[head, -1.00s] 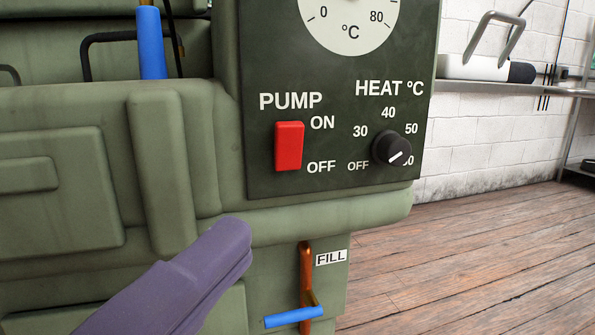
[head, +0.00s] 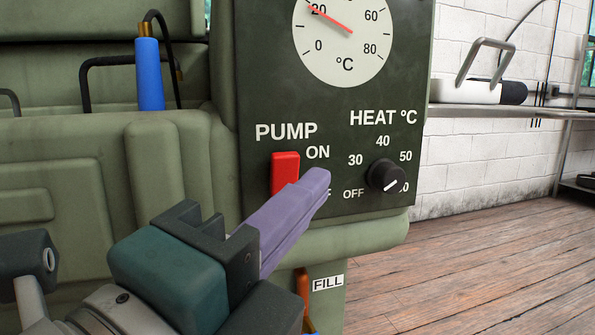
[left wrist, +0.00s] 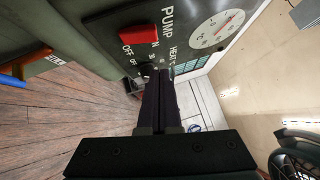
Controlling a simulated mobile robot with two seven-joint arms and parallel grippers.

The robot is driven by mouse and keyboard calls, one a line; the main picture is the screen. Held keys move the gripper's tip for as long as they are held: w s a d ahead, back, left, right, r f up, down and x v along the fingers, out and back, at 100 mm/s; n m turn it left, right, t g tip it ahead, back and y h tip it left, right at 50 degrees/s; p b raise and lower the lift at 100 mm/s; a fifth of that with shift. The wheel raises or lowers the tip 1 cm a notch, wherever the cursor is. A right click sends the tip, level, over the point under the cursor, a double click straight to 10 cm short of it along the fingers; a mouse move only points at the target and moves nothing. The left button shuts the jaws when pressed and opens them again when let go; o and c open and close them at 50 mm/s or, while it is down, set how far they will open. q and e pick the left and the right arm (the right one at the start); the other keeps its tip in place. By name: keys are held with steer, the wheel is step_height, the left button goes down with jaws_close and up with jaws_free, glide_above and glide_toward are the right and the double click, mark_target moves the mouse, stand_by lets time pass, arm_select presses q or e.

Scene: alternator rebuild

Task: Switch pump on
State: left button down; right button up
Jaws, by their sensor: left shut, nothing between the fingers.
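The red pump switch (head: 284,172) sits on the dark control panel (head: 345,145), with ON printed at its upper right. The OFF label is mostly hidden behind my left gripper (head: 320,180). That gripper is shut and empty. Its purple fingers overlap the lower right part of the switch in the head view; I cannot tell whether they touch it. In the left wrist view the switch (left wrist: 138,34) shows left of the fingers (left wrist: 166,78), with clear panel between. My right gripper is not in view.
The black heat knob (head: 386,176) is just right of the fingertips. A dial (head: 345,35) is above it. The FILL label (head: 328,283) and an orange pipe (head: 302,284) are below the panel. A shelf (head: 500,111) stands at the back right.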

mark_target(287, 174)
arm_select(q)
steer(key=shift+w+a+r, duration=0.15)
steer(key=shift+w+a, duration=0.1)
steer(key=shift+w, duration=0.3)
steer(key=shift+w+a+r, duration=0.1)
steer(key=shift+w+a, duration=0.1)
steer(key=shift+w, duration=0.3)
steer(key=shift+w+a+r, duration=0.15)
steer(key=shift+w+a, duration=0.1)
steer(key=shift+w, duration=0.3)
